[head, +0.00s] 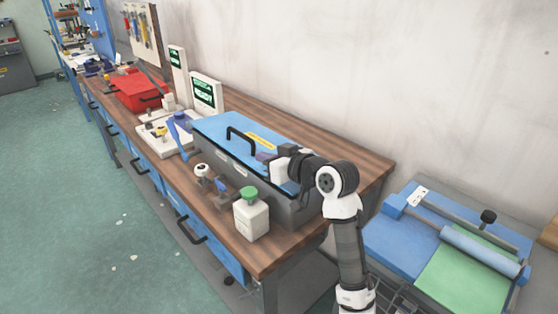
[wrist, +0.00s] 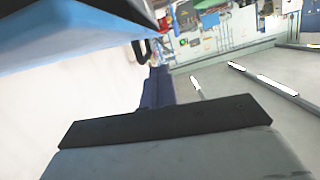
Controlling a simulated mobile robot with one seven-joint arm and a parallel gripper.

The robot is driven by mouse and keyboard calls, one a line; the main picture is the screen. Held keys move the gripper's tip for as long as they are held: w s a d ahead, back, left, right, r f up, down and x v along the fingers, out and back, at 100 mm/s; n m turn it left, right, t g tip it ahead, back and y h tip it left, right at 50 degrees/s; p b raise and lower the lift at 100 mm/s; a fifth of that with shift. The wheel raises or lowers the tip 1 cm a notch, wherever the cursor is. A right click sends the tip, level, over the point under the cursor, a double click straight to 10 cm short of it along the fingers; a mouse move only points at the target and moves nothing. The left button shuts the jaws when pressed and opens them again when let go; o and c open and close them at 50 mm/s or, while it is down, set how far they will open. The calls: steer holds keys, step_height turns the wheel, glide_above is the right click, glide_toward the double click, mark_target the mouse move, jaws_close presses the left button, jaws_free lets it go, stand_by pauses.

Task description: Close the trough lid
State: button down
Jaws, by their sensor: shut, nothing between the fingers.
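The trough (head: 297,213) is a long grey box on the wooden workbench. Its blue lid (head: 215,126) has a black arched handle (head: 240,136) and a yellow label. The lid lies over the top of the trough, looking about level; I cannot tell whether a small gap remains at its rim. My gripper (head: 264,157) is at the right part of the lid, its fingers shut and empty, pointing left toward the handle. In the wrist view the lid (wrist: 70,28) fills the upper left, close beside my dark fingers (wrist: 158,88). Contact with the lid cannot be told.
A white bottle with a green cap (head: 251,214) and small tools stand in front of the trough. A monitor (head: 206,92) and a red box (head: 138,92) are farther left. A blue and green table (head: 470,275) with a roller is at right. The wall is behind.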

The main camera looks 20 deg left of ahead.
steer(key=shift+s+f+b, duration=0.15)
steer(key=shift+f+b, duration=0.45)
steer(key=shift+f, duration=0.9)
steer(key=shift+f, duration=0.15)
step_height(320, 180, down, 2)
steer(key=n+b, duration=0.1)
steer(key=b, duration=0.2)
steer(key=shift+s+f+t+b, duration=0.15)
steer(key=shift+f+t+b, duration=0.05)
steer(key=shift+t+b, duration=0.15)
steer(key=shift+r, duration=0.1)
